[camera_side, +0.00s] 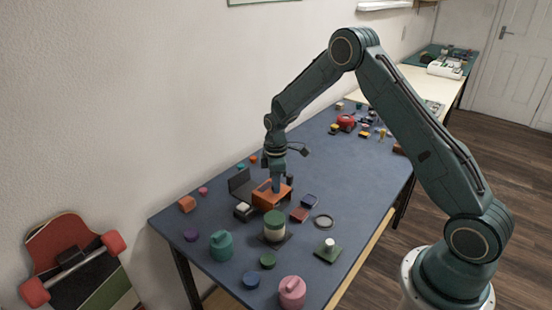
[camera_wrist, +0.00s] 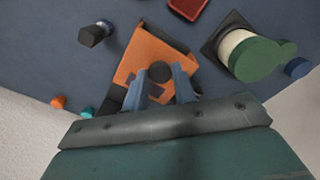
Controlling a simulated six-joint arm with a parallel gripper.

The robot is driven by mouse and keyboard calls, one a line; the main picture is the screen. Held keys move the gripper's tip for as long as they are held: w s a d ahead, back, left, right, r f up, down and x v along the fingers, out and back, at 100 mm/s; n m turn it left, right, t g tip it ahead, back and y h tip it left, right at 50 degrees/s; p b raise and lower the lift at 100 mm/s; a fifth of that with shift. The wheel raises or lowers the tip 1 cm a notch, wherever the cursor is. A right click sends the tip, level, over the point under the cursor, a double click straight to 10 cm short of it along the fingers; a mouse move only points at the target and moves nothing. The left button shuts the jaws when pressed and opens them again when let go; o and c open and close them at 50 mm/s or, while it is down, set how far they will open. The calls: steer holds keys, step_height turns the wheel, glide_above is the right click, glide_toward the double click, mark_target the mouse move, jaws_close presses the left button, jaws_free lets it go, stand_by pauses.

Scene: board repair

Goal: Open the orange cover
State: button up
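The orange cover (camera_side: 264,200) sits on a dark unit on the blue table, with a dark upright panel (camera_side: 239,182) behind it. In the wrist view the orange cover (camera_wrist: 141,46) lies under my gripper, with a dark round knob (camera_wrist: 160,72) on it. My gripper (camera_side: 283,184) points down at the cover. In the wrist view its two fingers (camera_wrist: 155,77) are apart, one on each side of the knob. The right finger looks close to the knob; contact cannot be told. The gripper partly hides the cover's near part.
A green-topped white jar (camera_side: 274,228) stands just in front. A small dark block with a pale top (camera_side: 243,211), a red tray (camera_side: 299,215) and a grey ring (camera_side: 323,221) are close by. Teal (camera_side: 221,246) and pink (camera_side: 292,292) containers stand near the front edge.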

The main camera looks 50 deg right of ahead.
steer(key=shift+w, duration=0.1)
jaws_close()
steer(key=shift+w, duration=4.05)
steer(key=shift+r, duration=0.1)
steer(key=o, duration=1)
jaws_free()
steer(key=shift+r, duration=0.1)
step_height(320, 180, up, 14)
steer(key=shift+f, duration=0.2)
